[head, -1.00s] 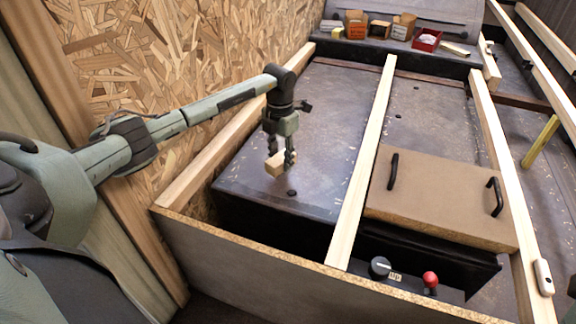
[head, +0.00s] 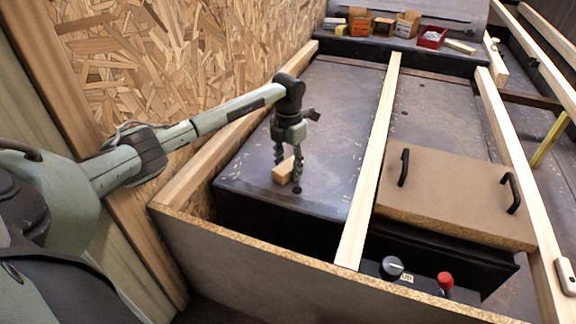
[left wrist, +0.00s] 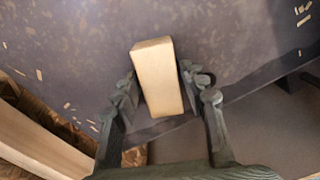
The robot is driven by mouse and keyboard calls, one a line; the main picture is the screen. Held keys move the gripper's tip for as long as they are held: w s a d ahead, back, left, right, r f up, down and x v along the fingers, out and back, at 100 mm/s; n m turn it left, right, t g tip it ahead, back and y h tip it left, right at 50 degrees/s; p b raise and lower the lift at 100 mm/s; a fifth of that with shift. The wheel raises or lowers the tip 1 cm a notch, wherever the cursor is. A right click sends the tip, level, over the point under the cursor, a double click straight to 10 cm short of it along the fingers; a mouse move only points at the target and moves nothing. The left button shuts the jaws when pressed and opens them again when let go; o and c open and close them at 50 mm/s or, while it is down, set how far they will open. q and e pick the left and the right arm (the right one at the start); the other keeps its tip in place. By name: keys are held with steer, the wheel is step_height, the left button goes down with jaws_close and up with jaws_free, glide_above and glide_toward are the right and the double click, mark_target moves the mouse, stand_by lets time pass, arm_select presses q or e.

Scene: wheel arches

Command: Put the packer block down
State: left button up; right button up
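The packer block (head: 284,172) is a small pale wooden block on the dark top of the left wheel arch (head: 325,110), near its front edge. My left gripper (head: 288,168) is above it, pointing down, with a finger on either side. In the left wrist view the block (left wrist: 158,78) lies between the two fingers, with narrow gaps showing beside it, so the gripper looks open around it. The block appears to rest on the dark surface. My right gripper is not in view.
A pale timber batten (head: 372,150) runs along the right of the arch top. Beyond it is a brown board with black handles (head: 455,195). A front panel (head: 300,285) stands nearer me. Small boxes and a red tray (head: 432,38) sit at the back. The arch top behind the block is clear.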

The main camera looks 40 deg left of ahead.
arm_select(q)
steer(key=shift+o, duration=0.7)
